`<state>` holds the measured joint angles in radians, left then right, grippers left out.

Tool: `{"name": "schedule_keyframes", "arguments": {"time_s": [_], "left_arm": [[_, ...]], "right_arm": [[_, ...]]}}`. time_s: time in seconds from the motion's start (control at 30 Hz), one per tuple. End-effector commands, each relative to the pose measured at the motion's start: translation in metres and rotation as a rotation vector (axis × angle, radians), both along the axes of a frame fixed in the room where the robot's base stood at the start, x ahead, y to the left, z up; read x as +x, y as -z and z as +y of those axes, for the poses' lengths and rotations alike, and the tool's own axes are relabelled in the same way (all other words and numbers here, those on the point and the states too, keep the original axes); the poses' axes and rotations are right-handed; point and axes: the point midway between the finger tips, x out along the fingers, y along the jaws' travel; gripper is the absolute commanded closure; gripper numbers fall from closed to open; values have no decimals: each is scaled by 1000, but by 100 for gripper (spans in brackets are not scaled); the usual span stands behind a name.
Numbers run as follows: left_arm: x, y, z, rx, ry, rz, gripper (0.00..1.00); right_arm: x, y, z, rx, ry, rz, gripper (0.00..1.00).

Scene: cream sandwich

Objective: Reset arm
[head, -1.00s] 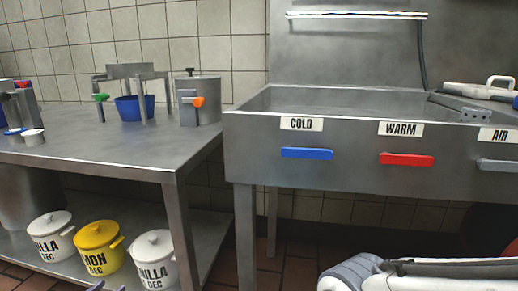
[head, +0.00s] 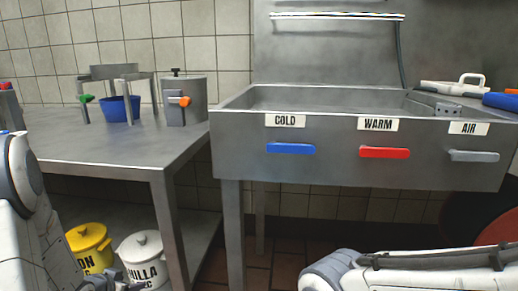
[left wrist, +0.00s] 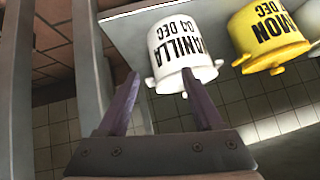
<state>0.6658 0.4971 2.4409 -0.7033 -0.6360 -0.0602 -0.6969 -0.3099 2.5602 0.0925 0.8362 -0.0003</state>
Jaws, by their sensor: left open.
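My left arm (head: 22,205) comes in at the left edge of the head view. My left gripper (left wrist: 162,85) shows in the left wrist view with its two purple fingers apart and nothing between them. Beyond the fingertips is a white pot (left wrist: 175,45) labelled vanilla, apart from the gripper as far as I can tell. In the head view only a dark bit of this gripper shows at the bottom, by the white vanilla pot (head: 143,250). My right arm (head: 420,272) lies across the lower right; its gripper is out of the picture.
A steel table (head: 120,150) with a lower shelf holds a blue container (head: 119,112) and a steel canister (head: 184,110). A yellow pot (head: 88,240) stands on the shelf. A steel sink (head: 350,160) with cold, warm and air handles stands to the right.

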Motion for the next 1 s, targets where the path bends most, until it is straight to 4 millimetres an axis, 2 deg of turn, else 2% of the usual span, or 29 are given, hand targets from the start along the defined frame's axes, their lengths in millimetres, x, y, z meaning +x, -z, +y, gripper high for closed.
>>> {"name": "schedule_keyframes", "arguments": {"time_s": [0.03, 0.17, 0.37, 0.53, 0.6, 0.8, 1.0], "left_arm": [[3, -10, -21, 15, -4, 53, 33], [-15, -23, -68, 4, -64, 216, 33], [-60, -39, -140, -69, -107, 409, 33], [-107, -51, -196, -151, -104, 557, 33], [-114, -83, -215, -136, -43, 579, 33], [-146, -140, -265, -89, 135, 642, 33], [-188, -193, -303, -36, 309, 704, 33]], "right_arm": [[0, 0, 0, 0, 0, 0, 53], [0, 0, 0, 0, 0, 0, 53], [0, 0, 0, 0, 0, 0, 53], [0, 0, 0, 0, 0, 0, 53], [0, -26, 0, -1, 0, 1, 53], [0, -66, 0, 1, 0, -1, 53], [0, -103, 0, 0, 0, 0, 53]]}}
